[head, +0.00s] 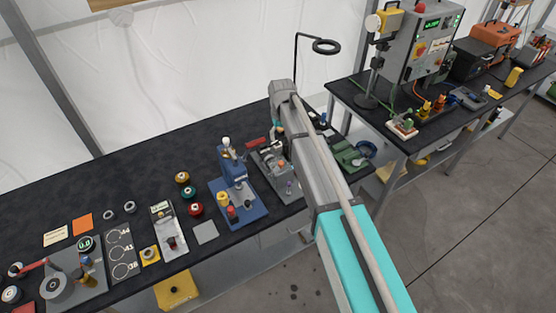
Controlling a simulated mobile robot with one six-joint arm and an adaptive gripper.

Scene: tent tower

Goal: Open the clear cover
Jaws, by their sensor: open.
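I cannot make out a clear cover for certain; the grey fixture (268,163) on the dark bench is the place partly hidden by my arm. My arm reaches across the picture from the lower right, its far end above the back of this fixture. My gripper (277,138) shows only small and partly covered there, open, with nothing seen in it. Whether it touches anything is not clear. A red bar (256,141) lies close to its left.
A blue press (237,190) stands left of the fixture. Green parts (349,155) lie right of my arm. A second bench on the right holds a grey machine (418,45). The left bench's back is mostly clear.

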